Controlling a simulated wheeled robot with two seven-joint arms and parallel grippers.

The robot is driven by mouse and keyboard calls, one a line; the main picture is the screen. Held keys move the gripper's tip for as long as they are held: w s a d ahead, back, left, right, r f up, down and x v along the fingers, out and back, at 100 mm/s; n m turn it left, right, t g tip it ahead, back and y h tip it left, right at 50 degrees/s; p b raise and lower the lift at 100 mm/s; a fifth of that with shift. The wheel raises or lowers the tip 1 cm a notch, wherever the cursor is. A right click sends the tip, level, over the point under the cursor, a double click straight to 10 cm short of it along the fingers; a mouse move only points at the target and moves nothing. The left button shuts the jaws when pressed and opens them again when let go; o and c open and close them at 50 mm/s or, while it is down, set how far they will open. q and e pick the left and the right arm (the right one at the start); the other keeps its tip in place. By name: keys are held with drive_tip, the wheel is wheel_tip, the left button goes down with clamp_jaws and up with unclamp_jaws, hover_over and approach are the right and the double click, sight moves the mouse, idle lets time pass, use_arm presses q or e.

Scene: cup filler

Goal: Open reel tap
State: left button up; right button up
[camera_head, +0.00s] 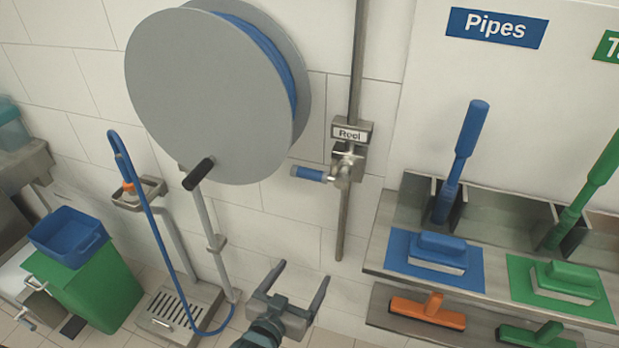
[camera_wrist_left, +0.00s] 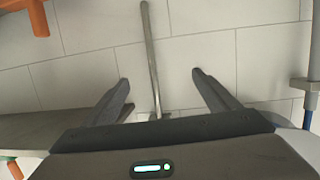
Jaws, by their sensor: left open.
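The reel tap (camera_head: 345,164) sits on the vertical metal pipe below a sign reading "Reel". Its blue lever handle (camera_head: 308,173) sticks out level to the left. My left gripper (camera_head: 296,279) is open and empty, below the tap and in front of the lower wall. In the left wrist view the two fingers (camera_wrist_left: 165,92) are spread with the metal pipe (camera_wrist_left: 150,50) showing between and beyond them. The tap handle is not clear in that view. My right gripper is not in view.
A large grey hose reel (camera_head: 205,95) with blue hose hangs left of the tap. A metal shelf (camera_head: 382,235) with brushes and pads stands to the right. A blue crate (camera_head: 68,236) on a green bin (camera_head: 90,295) is far left. The wall below the tap is clear.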

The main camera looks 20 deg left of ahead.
sight(307, 178)
use_arm(q)
drive_tip(key=s+a+r+t, duration=0.1)
drive_tip(key=r, duration=0.8)
drive_tip(key=s+a+r+t+y+p, duration=0.1)
drive_tip(key=a+r, duration=0.1)
drive_tip(key=r, duration=0.8)
drive_tip(key=shift+n+t+p, duration=0.3)
drive_tip(key=shift+n+t, duration=0.1)
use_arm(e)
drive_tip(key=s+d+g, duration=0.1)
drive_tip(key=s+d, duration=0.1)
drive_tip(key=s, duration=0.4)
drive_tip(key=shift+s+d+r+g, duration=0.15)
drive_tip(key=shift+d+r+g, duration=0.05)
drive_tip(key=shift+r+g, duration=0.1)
use_arm(q)
drive_tip(key=shift+w, duration=0.2)
drive_tip(key=w+p, duration=0.1)
drive_tip(key=w, duration=0.4)
drive_tip(key=w+p, duration=0.2)
drive_tip(key=w, duration=0.4)
drive_tip(key=w+p, duration=0.1)
drive_tip(key=w, duration=0.5)
drive_tip(key=shift+d, duration=0.25)
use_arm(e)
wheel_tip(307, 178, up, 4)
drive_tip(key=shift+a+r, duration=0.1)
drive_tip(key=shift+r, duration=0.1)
use_arm(q)
drive_tip(key=c, duration=1.5)
